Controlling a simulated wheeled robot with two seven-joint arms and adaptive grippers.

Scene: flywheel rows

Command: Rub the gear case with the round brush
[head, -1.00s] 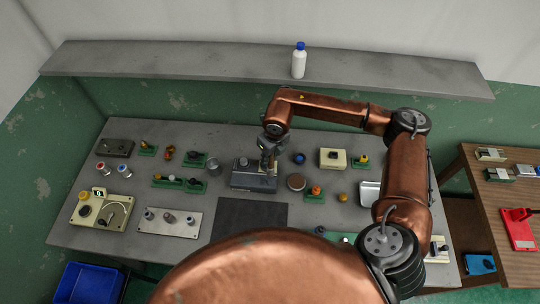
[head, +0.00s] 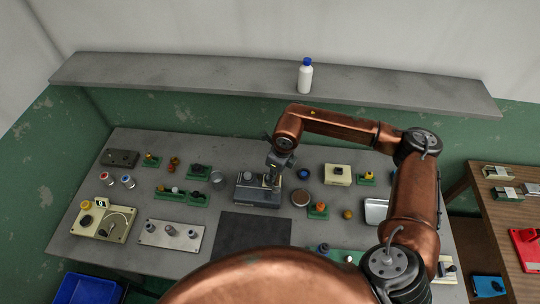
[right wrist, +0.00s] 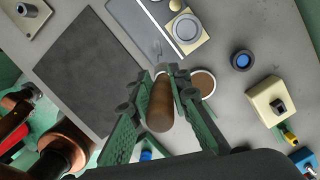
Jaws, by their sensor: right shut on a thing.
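The gear case (head: 250,194) is a dark grey box with a paler panel, near the middle of the bench. It also shows at the top of the right wrist view (right wrist: 160,18), with a round fitting on the pale part. My right gripper (head: 272,180) is low at the right part of the gear case. In the right wrist view, its fingers (right wrist: 167,82) are shut around the brown wooden handle of the round brush (right wrist: 160,107). The brush head is mostly hidden, so I cannot tell whether it touches the case. My left gripper is out of view.
A round brown disc with a pale rim (head: 300,198) lies just right of the case. A blue-centred ring (head: 303,174) and a cream box (head: 337,175) stand beyond it. A dark mat (head: 250,230) lies in front. A white bottle (head: 305,75) stands on the shelf.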

